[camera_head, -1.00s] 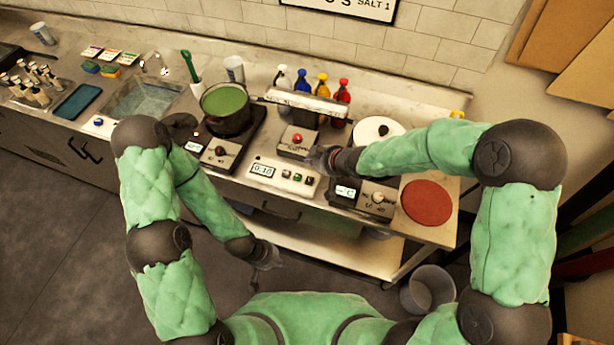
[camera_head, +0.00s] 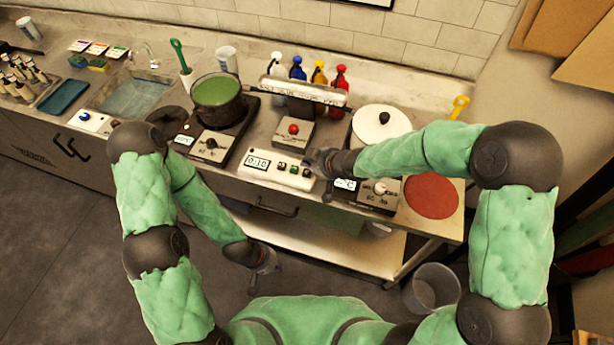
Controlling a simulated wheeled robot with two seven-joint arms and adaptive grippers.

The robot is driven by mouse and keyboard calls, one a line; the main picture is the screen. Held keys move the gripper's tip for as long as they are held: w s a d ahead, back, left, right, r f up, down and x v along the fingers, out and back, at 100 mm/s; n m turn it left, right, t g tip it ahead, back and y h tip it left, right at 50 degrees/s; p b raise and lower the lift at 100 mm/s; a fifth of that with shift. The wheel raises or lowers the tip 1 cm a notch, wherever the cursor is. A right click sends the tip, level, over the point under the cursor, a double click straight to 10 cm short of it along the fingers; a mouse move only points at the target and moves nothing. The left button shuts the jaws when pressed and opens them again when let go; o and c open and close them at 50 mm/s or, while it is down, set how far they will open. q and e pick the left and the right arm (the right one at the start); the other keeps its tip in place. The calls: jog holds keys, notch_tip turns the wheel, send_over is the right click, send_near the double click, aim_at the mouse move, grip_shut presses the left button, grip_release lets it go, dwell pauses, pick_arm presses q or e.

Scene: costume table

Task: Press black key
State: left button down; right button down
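A pale timer box (camera_head: 270,175) with a small display reading about 0:10 sits at the counter's front edge. A row of small keys is on its right part. A dark key (camera_head: 307,172), which looks black, is at the row's right end; the colours are hard to tell at this size. My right gripper (camera_head: 314,160) is just above and beside this right end, close to the dark key. I cannot tell whether it touches, and its fingers are too small to read. My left gripper (camera_head: 272,262) hangs low in front of the counter, away from the keys, its fingers unclear.
A dark pot (camera_head: 218,102) with green contents stands on a hotplate to the left. A red-button device (camera_head: 294,132) is behind the timer. A white lidded pot (camera_head: 376,128) and a red disc (camera_head: 431,197) are to the right. Coloured bottles (camera_head: 319,78) stand behind.

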aim_at(308, 174)
jog(key=shift+f+b, duration=0.6)
jog(key=shift+f, duration=0.5)
dwell(0.6)
jog(key=shift+f+b, duration=0.3)
jog(key=shift+f, duration=0.1)
jog(key=shift+f+b, duration=0.3)
jog(key=shift+f, duration=0.15)
dwell(0.7)
jog(key=shift+r, duration=0.1)
jog(key=shift+r+p, duration=0.8)
jog(key=shift+p, duration=0.1)
notch_tip(308, 174, up, 5)
jog(key=p, duration=0.5)
